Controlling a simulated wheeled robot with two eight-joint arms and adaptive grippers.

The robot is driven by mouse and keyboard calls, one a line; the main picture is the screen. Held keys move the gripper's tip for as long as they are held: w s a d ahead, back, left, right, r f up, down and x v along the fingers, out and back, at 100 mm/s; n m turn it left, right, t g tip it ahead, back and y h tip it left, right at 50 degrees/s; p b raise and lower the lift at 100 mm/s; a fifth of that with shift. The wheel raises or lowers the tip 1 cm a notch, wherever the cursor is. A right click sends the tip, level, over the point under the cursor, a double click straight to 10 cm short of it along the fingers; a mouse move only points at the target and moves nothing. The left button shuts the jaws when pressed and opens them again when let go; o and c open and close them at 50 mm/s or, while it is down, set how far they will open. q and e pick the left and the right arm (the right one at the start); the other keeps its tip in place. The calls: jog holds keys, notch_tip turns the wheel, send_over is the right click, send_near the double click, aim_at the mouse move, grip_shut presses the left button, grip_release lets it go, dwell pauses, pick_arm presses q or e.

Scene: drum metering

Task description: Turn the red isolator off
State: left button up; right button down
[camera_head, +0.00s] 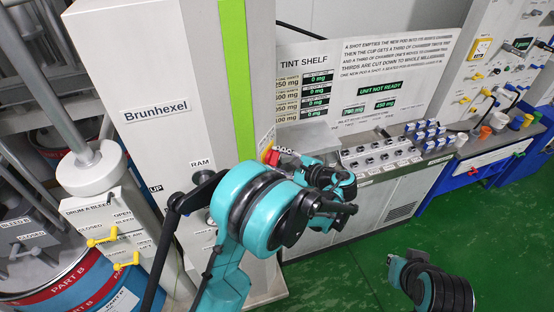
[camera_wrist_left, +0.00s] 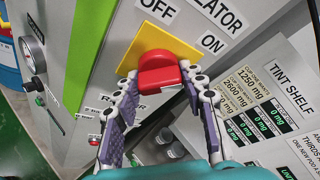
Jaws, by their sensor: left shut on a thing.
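The red isolator handle (camera_wrist_left: 159,76) sits on a yellow plate (camera_wrist_left: 165,43) on the grey cabinet. OFF and ON labels are beside the plate in the left wrist view, but I cannot tell which the handle points to. My left gripper (camera_wrist_left: 160,88) is shut on the handle, one finger at each side. In the head view, the red handle (camera_head: 272,156) shows only as a small patch, with my left arm in front of it. Part of my right arm (camera_head: 432,287) is at the lower right; its fingertips are not seen.
The grey Brunhexel cabinet (camera_head: 150,60) has a green stripe and a RAM control. A TINT SHELF panel (camera_head: 395,50) stands behind to the right, above a counter with several switches and cups. Blue drums and yellow valves are at the left. Green floor (camera_head: 350,275) is open at the lower right.

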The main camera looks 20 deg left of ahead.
pick_arm(q)
jog(key=shift+f+n+b, duration=0.15)
jog(key=shift+n+b, duration=0.15)
jog(key=shift+b, duration=0.45)
jog(key=n+t+y+b, duration=0.1)
jog(key=n+b, duration=0.3)
jog(key=b, duration=0.1)
jog(key=n+t+y+b, duration=0.1)
jog(key=n+b, duration=0.2)
jog(key=b, duration=0.2)
jog(key=n+t+y+b, duration=0.1)
jog(key=n+b, duration=0.3)
jog(key=b, duration=0.1)
jog(key=shift+f+n+t+y, duration=0.3)
jog(key=shift+r+n+g+y+b, duration=0.15)
jog(key=shift+n+y+b, duration=0.35)
jog(key=shift+n+b, duration=0.55)
jog(key=shift+f+n+g+y+b, duration=0.1)
jog(key=shift+n+g+y+b, duration=0.15)
jog(key=shift+n+y+b, duration=0.75)
jog(key=shift+n+h+p, duration=0.3)
jog(key=shift+n+h, duration=0.2)
jog(key=shift+n, duration=0.05)
jog(key=o, duration=1.2)
jog(key=shift+r, duration=0.1)
jog(key=shift+c, duration=0.2)
jog(key=v, duration=1.2)
